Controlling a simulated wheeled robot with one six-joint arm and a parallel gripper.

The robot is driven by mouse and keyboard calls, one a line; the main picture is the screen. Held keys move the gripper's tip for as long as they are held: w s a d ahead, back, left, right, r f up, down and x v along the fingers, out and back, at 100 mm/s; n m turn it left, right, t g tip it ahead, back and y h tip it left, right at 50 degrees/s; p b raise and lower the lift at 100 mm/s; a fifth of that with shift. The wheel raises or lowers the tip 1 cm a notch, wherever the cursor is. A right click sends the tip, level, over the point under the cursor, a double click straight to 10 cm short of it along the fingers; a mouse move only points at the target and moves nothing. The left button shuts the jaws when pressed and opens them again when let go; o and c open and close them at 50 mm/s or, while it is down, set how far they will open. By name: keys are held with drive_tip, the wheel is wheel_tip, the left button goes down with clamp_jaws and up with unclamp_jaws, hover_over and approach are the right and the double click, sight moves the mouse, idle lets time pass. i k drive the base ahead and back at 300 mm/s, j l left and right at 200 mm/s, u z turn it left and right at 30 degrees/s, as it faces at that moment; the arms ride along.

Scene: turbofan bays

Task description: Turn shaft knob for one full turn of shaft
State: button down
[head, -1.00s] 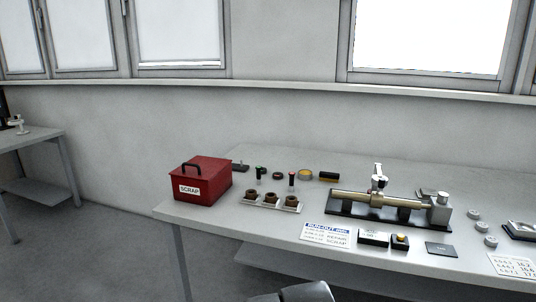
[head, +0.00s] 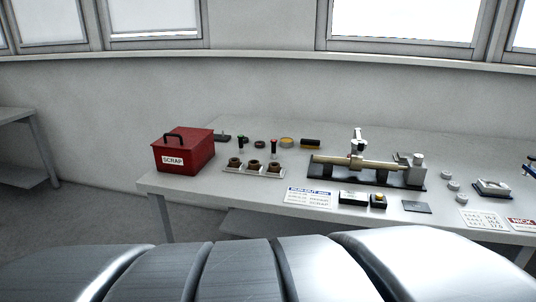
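The brass shaft (head: 375,163) lies level across a dark stand (head: 345,178) on the workbench, right of the middle in the head view. A grey block (head: 415,170) stands at the shaft's right end; I cannot make out which part is the shaft knob. A silver upright fixture (head: 357,146) rises over the shaft. A large grey metal part of my arm fills the bottom of the view. My gripper's fingers do not show.
A red SCRAP box (head: 184,151) stands at the bench's left end. A white tray (head: 253,172) holds brown parts. Several grey discs (head: 453,186) sit at right.

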sight(418, 159)
drive_tip(key=z, duration=1.35)
